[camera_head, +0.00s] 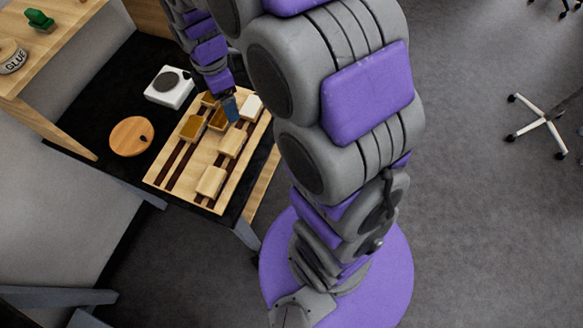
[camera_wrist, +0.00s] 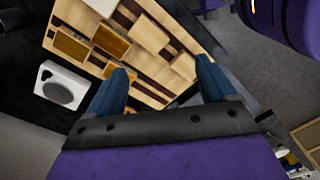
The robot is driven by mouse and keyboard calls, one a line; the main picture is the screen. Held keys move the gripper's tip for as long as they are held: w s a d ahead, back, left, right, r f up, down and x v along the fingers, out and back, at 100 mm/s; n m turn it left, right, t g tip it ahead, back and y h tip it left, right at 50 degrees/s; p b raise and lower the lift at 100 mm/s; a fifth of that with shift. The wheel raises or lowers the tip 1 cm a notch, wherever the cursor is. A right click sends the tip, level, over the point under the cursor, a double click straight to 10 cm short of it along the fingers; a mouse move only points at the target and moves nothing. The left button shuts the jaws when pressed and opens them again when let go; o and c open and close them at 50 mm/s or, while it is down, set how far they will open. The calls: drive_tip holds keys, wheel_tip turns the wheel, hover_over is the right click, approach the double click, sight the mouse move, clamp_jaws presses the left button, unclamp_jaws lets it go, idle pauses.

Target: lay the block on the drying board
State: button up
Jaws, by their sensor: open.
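The slatted wooden board (camera_head: 157,180), with dark strips across pale wood, lies on the black table; I take it for the drying board. Several blocks sit on it, including a pale one (camera_head: 211,181) nearest the front edge, another pale one (camera_head: 231,143) behind it and a golden one (camera_head: 192,127) on the left. I cannot tell which block the task names. My gripper (camera_head: 230,104) is over the far part of the board and partly hides what is there. In the wrist view, its two blue fingers (camera_wrist: 162,75) are spread apart above the board with nothing visible between them.
A white device (camera_head: 170,87) with a dark round top stands left of the board. A round wooden disc (camera_head: 132,137) lies nearer the front. A wooden shelf (camera_head: 40,50) holds a glue container (camera_head: 12,58) and a green cactus (camera_head: 40,20).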

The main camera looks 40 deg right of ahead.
drive_tip(key=s+r+m, duration=0.2)
drive_tip(key=s+m, duration=0.6)
drive_tip(key=s, duration=0.5)
drive_tip(key=s+d+r+m+g, duration=0.1)
drive_tip(key=s+r+m, duration=0.2)
drive_tip(key=s+m, duration=0.6)
drive_tip(key=s, duration=0.4)
drive_tip(key=shift+s, duration=0.2)
